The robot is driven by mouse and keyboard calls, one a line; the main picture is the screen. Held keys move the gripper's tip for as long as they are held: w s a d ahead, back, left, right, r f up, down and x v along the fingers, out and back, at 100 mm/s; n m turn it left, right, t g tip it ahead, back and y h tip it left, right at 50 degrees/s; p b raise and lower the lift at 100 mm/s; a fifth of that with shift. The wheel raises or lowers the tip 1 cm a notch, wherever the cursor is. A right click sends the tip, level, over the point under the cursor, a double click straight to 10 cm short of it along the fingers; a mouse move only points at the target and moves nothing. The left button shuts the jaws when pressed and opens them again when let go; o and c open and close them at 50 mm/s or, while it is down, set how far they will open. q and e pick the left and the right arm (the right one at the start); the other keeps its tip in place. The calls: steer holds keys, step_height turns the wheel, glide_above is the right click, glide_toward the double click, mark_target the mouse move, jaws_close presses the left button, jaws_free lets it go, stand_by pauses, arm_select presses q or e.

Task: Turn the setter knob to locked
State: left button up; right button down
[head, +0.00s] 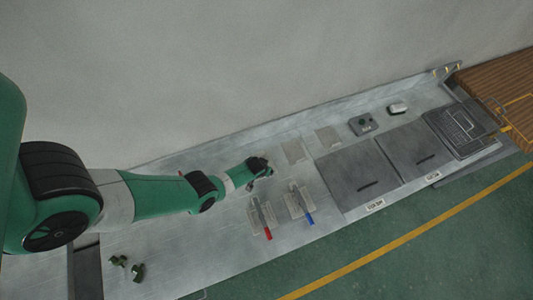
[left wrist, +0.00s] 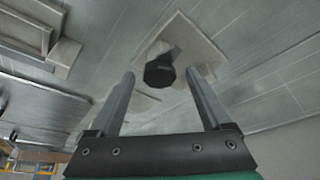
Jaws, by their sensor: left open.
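A dark, many-sided knob (left wrist: 160,72) stands on a pale square plate (left wrist: 197,42) in the left wrist view; I take it to be the setter knob. My left gripper (left wrist: 161,82) is open, with one finger on each side of the knob in that view. I cannot tell whether the fingers touch it or how far ahead it lies. In the head view my left gripper (head: 264,171) is over the bench, left of two pale plates, and the knob is not clearly visible there. Any lock marking is not readable. My right gripper is out of view.
The long grey bench (head: 190,235) carries a red-handled tool (head: 267,233) and a blue-handled tool (head: 309,218) near its front edge. Large dark panels (head: 357,175) and a grey box with dark knobs (head: 363,124) lie to the right. Small green pieces (head: 138,272) lie at front left.

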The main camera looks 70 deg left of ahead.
arm_select(q)
jaws_close()
stand_by(0.4)
